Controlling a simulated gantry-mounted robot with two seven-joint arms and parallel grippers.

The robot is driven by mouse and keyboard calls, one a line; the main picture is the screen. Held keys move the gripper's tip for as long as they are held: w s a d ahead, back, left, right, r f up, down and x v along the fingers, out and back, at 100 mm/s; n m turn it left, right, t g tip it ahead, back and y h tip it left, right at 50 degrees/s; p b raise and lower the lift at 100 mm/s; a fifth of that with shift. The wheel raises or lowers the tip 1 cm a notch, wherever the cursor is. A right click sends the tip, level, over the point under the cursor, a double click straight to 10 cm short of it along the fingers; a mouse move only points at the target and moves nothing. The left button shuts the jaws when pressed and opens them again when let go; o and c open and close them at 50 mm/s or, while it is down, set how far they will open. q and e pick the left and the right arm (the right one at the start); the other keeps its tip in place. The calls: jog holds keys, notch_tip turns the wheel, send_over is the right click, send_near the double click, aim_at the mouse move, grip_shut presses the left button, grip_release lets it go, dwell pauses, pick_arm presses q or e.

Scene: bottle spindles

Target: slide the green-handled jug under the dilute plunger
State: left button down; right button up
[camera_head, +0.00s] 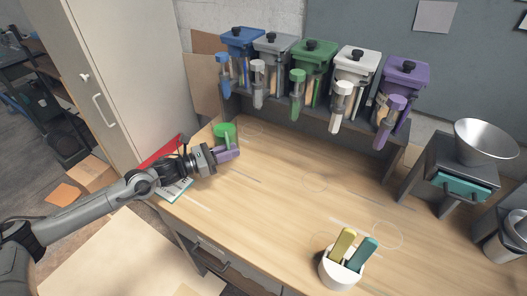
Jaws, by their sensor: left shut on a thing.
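My left gripper (230,154) reaches in from the left over the left end of the wooden desk. Its purple fingertips are shut at a small green object (224,130), which looks like the green-handled jug. The jug's body is mostly hidden or too small to make out. Several dispensers stand in a row on a raised shelf at the back, each with a tube-shaped plunger in front: blue (223,73), grey (259,83), green (297,93), white (341,99) and purple (389,116). No label is readable, so I cannot tell which is the dilute plunger. My right gripper is not in view.
A white cup (335,276) with yellow and teal handles stands at the front edge. A grey machine with a metal funnel (485,142) and teal drawer (463,186) stands at the right. A red folder (163,151) lies by the arm. The desk's middle is clear.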

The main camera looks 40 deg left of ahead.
pick_arm(q)
jog(key=f+x, duration=0.1)
jog(key=x, duration=0.3)
jog(key=b+x, duration=0.1)
jog(key=x, duration=0.3)
jog(key=f+b+x, duration=0.1)
jog(key=x, duration=0.3)
jog(key=shift+f, duration=0.35)
jog(key=shift+s+f, duration=0.1)
jog(key=shift+f, duration=0.2)
jog(key=shift+b, duration=0.3)
